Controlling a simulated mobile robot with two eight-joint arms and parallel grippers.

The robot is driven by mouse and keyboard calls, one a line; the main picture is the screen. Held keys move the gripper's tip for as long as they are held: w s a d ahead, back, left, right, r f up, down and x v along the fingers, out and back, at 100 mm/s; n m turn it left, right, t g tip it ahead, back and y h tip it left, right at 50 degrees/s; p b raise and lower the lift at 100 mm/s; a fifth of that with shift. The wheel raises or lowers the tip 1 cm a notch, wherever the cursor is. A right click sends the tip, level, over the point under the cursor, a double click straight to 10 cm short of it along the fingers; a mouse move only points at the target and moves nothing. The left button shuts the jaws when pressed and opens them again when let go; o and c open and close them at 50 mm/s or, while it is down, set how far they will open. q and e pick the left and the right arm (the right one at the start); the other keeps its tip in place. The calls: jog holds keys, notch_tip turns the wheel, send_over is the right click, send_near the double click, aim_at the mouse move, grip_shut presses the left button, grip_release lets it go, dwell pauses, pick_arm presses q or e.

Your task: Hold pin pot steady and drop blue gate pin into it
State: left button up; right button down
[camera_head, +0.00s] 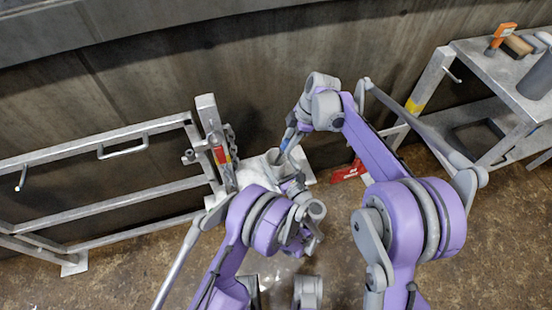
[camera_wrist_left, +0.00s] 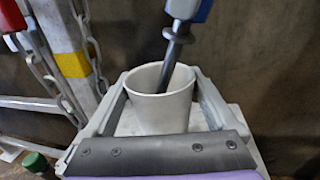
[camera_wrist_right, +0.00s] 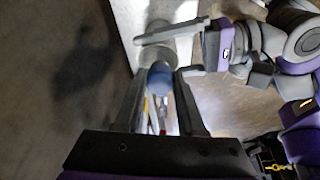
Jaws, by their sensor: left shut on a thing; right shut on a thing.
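The pin pot (camera_wrist_left: 158,108) is a pale, open-topped cup on a light ledge in the left wrist view. My left gripper (camera_wrist_left: 163,78) is shut on it, one finger on each side. The blue gate pin (camera_wrist_left: 173,52) hangs from above, its grey shaft tip inside the pot's mouth; how deep it reaches is hidden. In the right wrist view the pin's blue part (camera_wrist_right: 160,80) is between the fingers of my right gripper (camera_wrist_right: 160,74), which is shut on it. In the head view, the blue part (camera_head: 288,137) shows above the pot (camera_head: 273,157).
A metal gate (camera_head: 110,185) and its post (camera_head: 211,125) with a hanging chain (camera_wrist_left: 88,45) stand left of the pot. A red object (camera_head: 348,172) lies on the floor to the right. A workbench (camera_head: 490,65) with tools stands at the far right. A concrete wall is behind.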

jog(key=shift+f, duration=0.8)
jog(key=shift+c, duration=2.2)
grip_release()
jog(key=v, duration=1.2)
